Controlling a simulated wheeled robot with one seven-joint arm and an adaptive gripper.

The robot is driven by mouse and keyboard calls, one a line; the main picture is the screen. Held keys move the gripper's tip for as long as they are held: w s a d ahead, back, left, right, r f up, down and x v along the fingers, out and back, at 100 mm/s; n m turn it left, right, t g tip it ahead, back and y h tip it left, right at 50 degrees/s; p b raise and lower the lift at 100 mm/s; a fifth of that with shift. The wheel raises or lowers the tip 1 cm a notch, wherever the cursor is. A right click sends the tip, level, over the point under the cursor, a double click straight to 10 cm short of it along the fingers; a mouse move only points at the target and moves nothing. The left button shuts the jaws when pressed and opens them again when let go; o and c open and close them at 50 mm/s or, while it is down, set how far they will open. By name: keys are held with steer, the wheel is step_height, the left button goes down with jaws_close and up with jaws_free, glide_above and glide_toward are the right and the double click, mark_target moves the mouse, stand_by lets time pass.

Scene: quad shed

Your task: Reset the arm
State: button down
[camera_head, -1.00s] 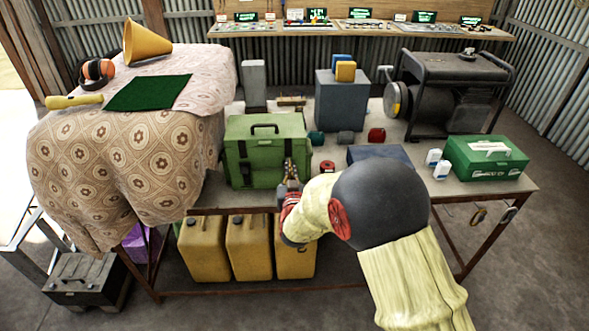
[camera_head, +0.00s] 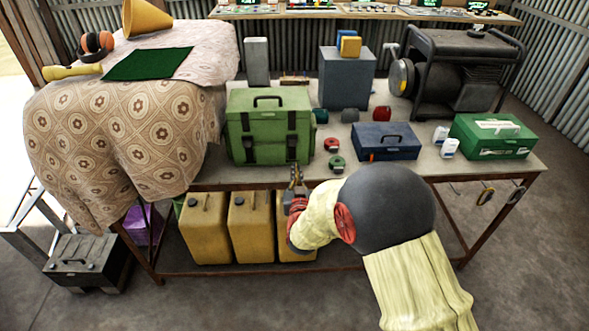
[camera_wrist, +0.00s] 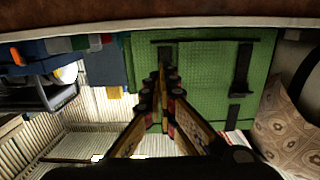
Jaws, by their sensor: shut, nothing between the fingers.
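My gripper (camera_head: 296,176) is in front of the table's front edge, just below the green box with dark straps (camera_head: 268,126). My arm reaches up to it from the lower right. In the wrist view my gripper (camera_wrist: 164,72) has its fingers together with nothing between them. The green box also shows behind the fingers in the wrist view (camera_wrist: 210,75). I cannot tell from the wrist view how far the fingertips are from it.
The table (camera_head: 215,180) also bears a blue toolbox (camera_head: 386,142), a green first-aid case (camera_head: 493,137), a grey block (camera_head: 345,90) and a generator (camera_head: 460,75). Yellow jerrycans (camera_head: 250,228) stand below. A cloth-draped surface (camera_head: 120,140) is at left. Floor at lower right is clear.

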steer(key=shift+s+r, duration=0.1)
steer(key=shift+s, duration=0.05)
steer(key=s+a+f+n+g+y, duration=0.1)
steer(key=s+f+g, duration=0.3)
steer(key=f, duration=0.3)
steer(key=s+a+f+g+y, duration=0.1)
steer(key=s+a+f+g, duration=0.2)
steer(key=f, duration=0.4)
steer(key=s+d+r+g, duration=0.2)
steer(key=s+g, duration=0.1)
steer(key=s, duration=0.6)
steer(key=s+d+r+g+h+p, duration=0.15)
steer(key=s+d+r, duration=0.35)
steer(key=s+r, duration=0.75)
steer(key=s+d+r+g+y+p, duration=0.1)
steer(key=s+d+r+g+p, duration=0.3)
steer(key=s+r, duration=0.8)
steer(key=s+d+r+t+p, duration=0.1)
steer(key=s+d+r+t, duration=0.3)
steer(key=s+r, duration=0.2)
step_height(320, 180, up, 2)
steer(key=shift+r+m+h+p, duration=0.1)
steer(key=shift+m+h+p, duration=0.2)
steer(key=shift+h, duration=0.15)
